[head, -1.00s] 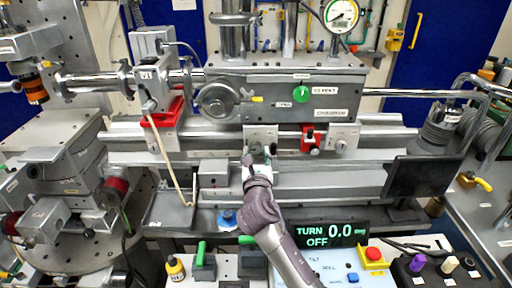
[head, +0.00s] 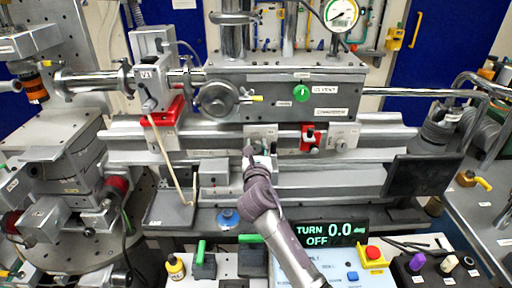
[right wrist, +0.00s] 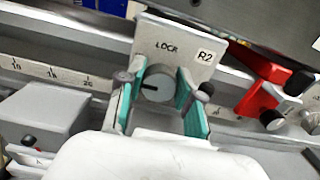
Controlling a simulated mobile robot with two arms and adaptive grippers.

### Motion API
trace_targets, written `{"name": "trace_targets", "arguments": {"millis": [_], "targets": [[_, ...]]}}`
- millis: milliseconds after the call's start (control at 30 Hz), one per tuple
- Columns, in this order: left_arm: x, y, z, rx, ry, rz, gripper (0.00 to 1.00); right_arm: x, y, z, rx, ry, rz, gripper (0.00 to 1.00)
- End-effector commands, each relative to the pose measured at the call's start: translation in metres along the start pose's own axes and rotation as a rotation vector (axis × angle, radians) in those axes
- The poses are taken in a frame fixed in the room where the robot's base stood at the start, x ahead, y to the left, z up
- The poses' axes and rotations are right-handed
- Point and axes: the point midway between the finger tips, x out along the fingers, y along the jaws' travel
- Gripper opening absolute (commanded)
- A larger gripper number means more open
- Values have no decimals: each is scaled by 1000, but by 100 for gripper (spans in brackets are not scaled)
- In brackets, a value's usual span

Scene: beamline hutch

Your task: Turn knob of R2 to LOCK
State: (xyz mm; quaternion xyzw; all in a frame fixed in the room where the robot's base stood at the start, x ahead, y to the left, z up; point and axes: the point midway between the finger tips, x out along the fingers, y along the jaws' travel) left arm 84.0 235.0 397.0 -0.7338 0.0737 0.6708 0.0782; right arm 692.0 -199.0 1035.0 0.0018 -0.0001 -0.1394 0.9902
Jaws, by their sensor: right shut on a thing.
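The R2 plate (right wrist: 187,45) shows in the right wrist view, with the word LOCK and an R2 tag. It also shows on the rail in the head view (head: 261,131). Its round grey knob (right wrist: 157,86) has a dark index mark that points left, while the word LOCK stands above the knob. My right gripper (right wrist: 163,92) has its teal-padded fingers on both sides of the knob, shut on it. In the head view my right gripper (head: 257,155) reaches up to the plate from below and hides most of the knob. My left gripper is not in view.
A red clamp (right wrist: 265,87) sits close to the right of the plate. A grey block (right wrist: 47,118) is to the left. A dark screen (head: 424,178) stands right of my arm.

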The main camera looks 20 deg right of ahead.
Motion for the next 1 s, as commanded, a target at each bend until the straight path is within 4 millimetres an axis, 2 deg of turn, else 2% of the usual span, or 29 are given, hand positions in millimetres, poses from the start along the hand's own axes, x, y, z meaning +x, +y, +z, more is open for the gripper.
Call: {"name": "trace_targets", "arguments": {"millis": [367,1000], "targets": [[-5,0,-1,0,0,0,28,0,-1,0,141,1,0,0],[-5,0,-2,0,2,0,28,0,-3,-2,733,1,-1,0]]}}
